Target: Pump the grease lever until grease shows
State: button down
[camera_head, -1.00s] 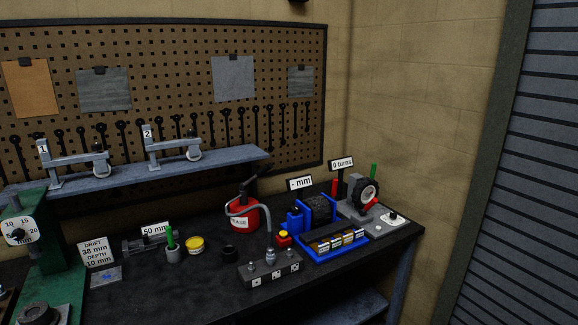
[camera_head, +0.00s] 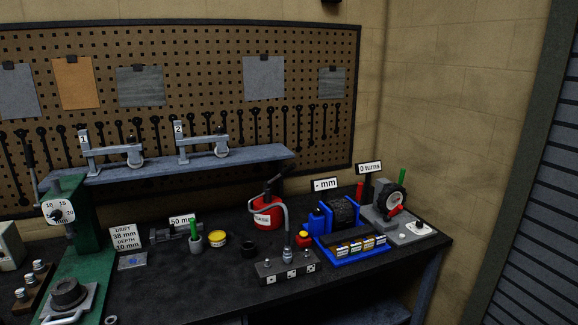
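A red grease pot (camera_head: 268,214) with a white label stands on the dark bench, right of the middle. Its dark lever (camera_head: 274,181) slants up to the right from the top. A grey hose (camera_head: 286,222) curves from the pot down to a fitting on a grey block (camera_head: 286,270) with several dotted faces in front. No grease can be made out at the fitting at this size. My gripper is not in view.
A blue tray (camera_head: 350,256) and a dial device (camera_head: 390,203) stand to the right. A shelf (camera_head: 170,172) hangs behind.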

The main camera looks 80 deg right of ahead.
aim_at(282, 174)
jog(key=z, duration=1)
jog(key=i, duration=0.5)
jog(key=u, duration=0.05)
